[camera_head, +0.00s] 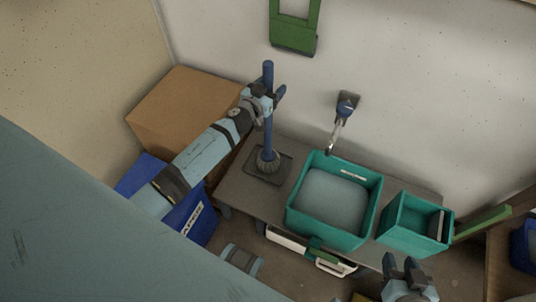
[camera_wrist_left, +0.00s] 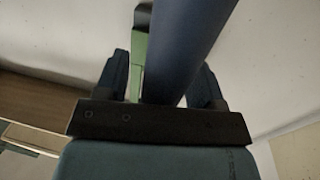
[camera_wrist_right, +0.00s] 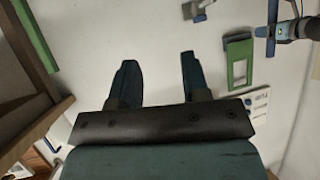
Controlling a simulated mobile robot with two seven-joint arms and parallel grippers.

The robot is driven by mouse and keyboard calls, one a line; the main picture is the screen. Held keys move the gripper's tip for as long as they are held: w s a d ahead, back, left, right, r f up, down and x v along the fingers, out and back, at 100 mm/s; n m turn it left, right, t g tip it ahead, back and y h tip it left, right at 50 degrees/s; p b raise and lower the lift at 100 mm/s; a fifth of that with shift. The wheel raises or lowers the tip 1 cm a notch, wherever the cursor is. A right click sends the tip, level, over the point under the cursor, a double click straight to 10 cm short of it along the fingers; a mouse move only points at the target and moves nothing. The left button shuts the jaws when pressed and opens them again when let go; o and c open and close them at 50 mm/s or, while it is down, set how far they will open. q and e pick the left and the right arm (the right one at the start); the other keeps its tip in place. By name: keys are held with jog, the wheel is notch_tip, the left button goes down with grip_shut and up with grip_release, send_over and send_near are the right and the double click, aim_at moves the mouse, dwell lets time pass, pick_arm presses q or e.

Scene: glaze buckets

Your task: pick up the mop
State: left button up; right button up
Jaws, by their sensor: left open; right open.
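The mop (camera_head: 268,135) stands upright on a dark square base (camera_head: 282,166) on the grey table, its blue handle up and its grey strands (camera_head: 266,161) at the bottom. My left gripper (camera_head: 271,93) is at the upper part of the handle with its jaws open. In the left wrist view the handle (camera_wrist_left: 190,45) passes between the two fingers (camera_wrist_left: 165,85); whether either finger touches it I cannot tell. My right gripper (camera_head: 403,268) is open and empty at the lower right, also in the right wrist view (camera_wrist_right: 160,80), far from the mop.
A teal tub (camera_head: 367,216) with grey contents stands right of the mop, beside a smaller green bucket (camera_head: 406,219). A cardboard box (camera_head: 171,108) and a blue bin (camera_head: 203,224) are at the left. A wall-mounted fixture (camera_head: 346,106) and a green holder (camera_head: 293,38) are on the wall behind.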

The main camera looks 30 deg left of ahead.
pick_arm(q)
jog(key=shift+c, duration=0.3)
jog(key=c, duration=0.9)
jog(key=shift+c, duration=0.2)
